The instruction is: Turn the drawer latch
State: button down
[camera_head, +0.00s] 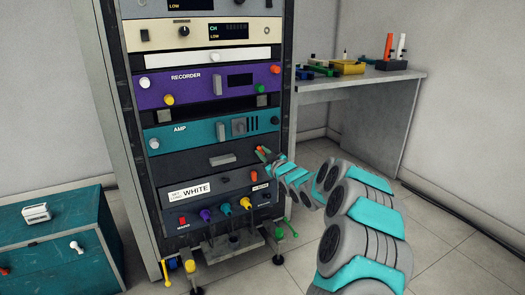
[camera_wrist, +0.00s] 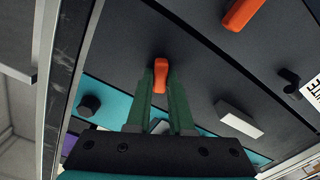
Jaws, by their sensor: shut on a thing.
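The drawer latch, a small orange tab (camera_wrist: 160,66), is on the right end of a dark drawer front (camera_head: 197,163) in the rack, just below the teal AMP unit. My gripper (camera_wrist: 160,88) has its green fingers shut on this latch, one on each side. In the head view my gripper (camera_head: 262,153) reaches the drawer from the right, and the latch there is mostly hidden by the fingers. The drawer's grey handle (camera_head: 222,160) is left of the gripper; it also shows in the wrist view (camera_wrist: 238,118). The drawer looks closed.
The teal AMP unit (camera_head: 210,130) is just above. A teal cabinet (camera_head: 50,240) stands left, a workbench (camera_head: 345,83) behind right.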

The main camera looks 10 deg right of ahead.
jog(key=m+p, duration=0.2)
jog(key=p, duration=0.1)
jog(key=shift+r+m, duration=0.1)
jog(key=shift+m, duration=0.3)
jog(key=shift+m+p, duration=1.1)
jog(key=shift+p, duration=0.15)
jog(key=c, duration=0.8)
grip_release()
jog(key=shift+d, duration=0.1)
jog(key=v, duration=0.7)
jog(key=shift+s, duration=0.35)
